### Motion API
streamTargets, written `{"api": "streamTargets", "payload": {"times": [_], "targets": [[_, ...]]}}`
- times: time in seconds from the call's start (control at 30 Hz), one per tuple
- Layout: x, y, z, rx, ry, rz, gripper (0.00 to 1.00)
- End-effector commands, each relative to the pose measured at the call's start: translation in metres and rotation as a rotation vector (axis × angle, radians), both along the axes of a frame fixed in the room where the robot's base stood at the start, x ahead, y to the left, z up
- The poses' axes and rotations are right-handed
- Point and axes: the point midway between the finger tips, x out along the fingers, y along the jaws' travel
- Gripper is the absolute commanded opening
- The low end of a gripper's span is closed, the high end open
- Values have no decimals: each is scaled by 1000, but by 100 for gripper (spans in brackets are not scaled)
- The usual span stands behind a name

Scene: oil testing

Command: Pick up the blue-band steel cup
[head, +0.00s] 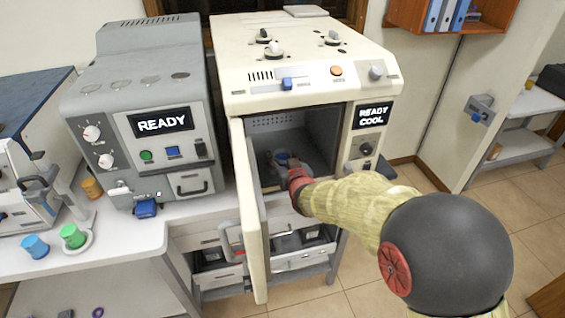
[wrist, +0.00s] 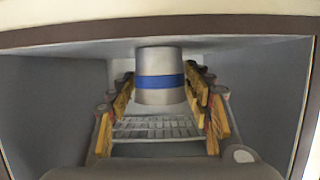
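The blue-band steel cup (wrist: 160,92) is a grey cylinder with a blue band around its middle. It is inside the open chamber of the cream oven (head: 300,45). In the head view only a small part of the cup (head: 282,158) shows, partly hidden by my gripper. My gripper (wrist: 162,82) reaches into the chamber, with its yellow-padded fingers on either side of the cup. The fingers are wide apart and their tips are close beside the cup's walls. No firm contact is clear.
The oven door (head: 247,215) stands open to the left of my arm. A wire rack (wrist: 157,128) lies in the chamber, with grey walls close around. A grey machine (head: 145,110) stands to the left. Blue (head: 35,246) and green (head: 73,236) cups stand on the white bench.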

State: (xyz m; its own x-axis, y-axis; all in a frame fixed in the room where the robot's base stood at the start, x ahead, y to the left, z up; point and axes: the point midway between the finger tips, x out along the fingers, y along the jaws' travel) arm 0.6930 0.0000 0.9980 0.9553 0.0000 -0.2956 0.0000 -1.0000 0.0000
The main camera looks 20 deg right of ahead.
Motion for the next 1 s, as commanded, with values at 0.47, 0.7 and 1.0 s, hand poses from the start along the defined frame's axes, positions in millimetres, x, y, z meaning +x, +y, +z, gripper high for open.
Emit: {"api": "streamTargets", "payload": {"times": [0.47, 0.7, 1.0], "targets": [[0, 0, 0, 0, 0, 0, 21], [0, 0, 1, 0, -1, 0, 12], [0, 0, 8, 0, -1, 0, 12]]}}
